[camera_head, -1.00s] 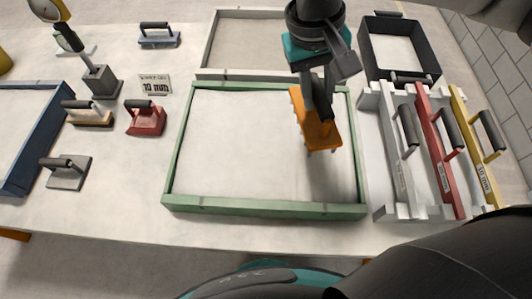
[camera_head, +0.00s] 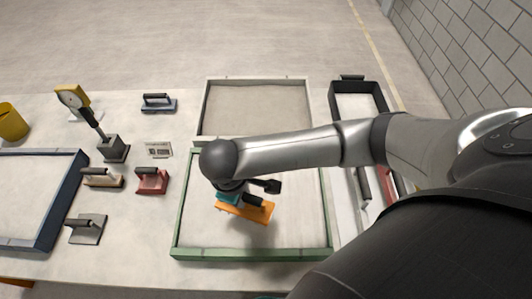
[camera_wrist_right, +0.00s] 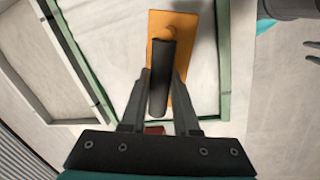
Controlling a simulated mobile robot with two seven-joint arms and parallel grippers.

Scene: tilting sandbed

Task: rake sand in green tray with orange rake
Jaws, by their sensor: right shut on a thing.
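The orange rake (camera_head: 245,209) is over the middle to lower part of the green tray (camera_head: 252,255). Pale sand (camera_head: 295,200) fills the tray and looks mostly smooth. My right gripper (camera_head: 258,193) is shut on the rake's black handle. In the right wrist view the handle lies between the two fingers (camera_wrist_right: 158,90), with the orange rake plate (camera_wrist_right: 180,28) beyond it. The teeth are hidden, and I cannot tell whether they touch the sand. My left gripper is not in the head view; dark prongs at the wrist view's right edge are too cut off to identify.
A grey-framed tray (camera_head: 257,80) adjoins behind. A blue tray (camera_head: 62,205) and hand tools, including a red one (camera_head: 152,181), stand left. A black tray (camera_head: 357,86) and a tool rack stand right, partly hidden by my right arm.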

